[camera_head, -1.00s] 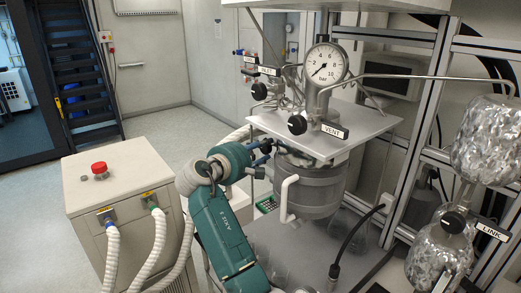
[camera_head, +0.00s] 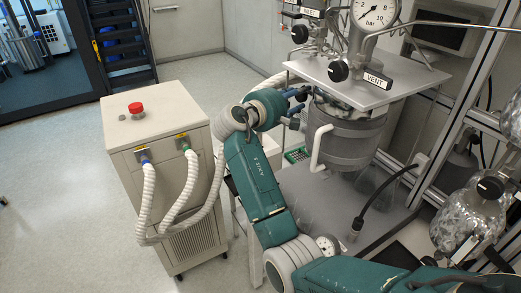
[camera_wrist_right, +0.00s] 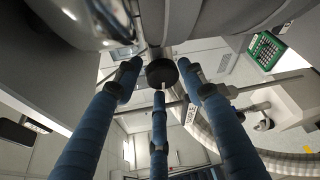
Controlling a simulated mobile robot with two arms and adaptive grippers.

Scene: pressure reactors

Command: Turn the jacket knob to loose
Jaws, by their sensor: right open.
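The jacket knob (camera_wrist_right: 162,72) is a round black knob with a white mark on its rim, seen in the right wrist view below the grey vessel. A small white label (camera_wrist_right: 191,114) is near it; its text is too small to read surely. My right gripper (camera_wrist_right: 160,80) has blue fingers spread around the knob, open; I cannot tell whether they touch it. In the head view my right gripper (camera_head: 298,107) is at the left side of the grey jacketed vessel (camera_head: 350,140), and the knob is hidden there. My left gripper is not in view.
A pressure gauge (camera_head: 375,14) and the VENT knob (camera_head: 338,71) stand above the metal plate (camera_head: 400,85). A white pipe handle (camera_head: 319,148) juts from the vessel near my fingers. A beige cabinet (camera_head: 160,160) with hoses is left; floor beyond is clear.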

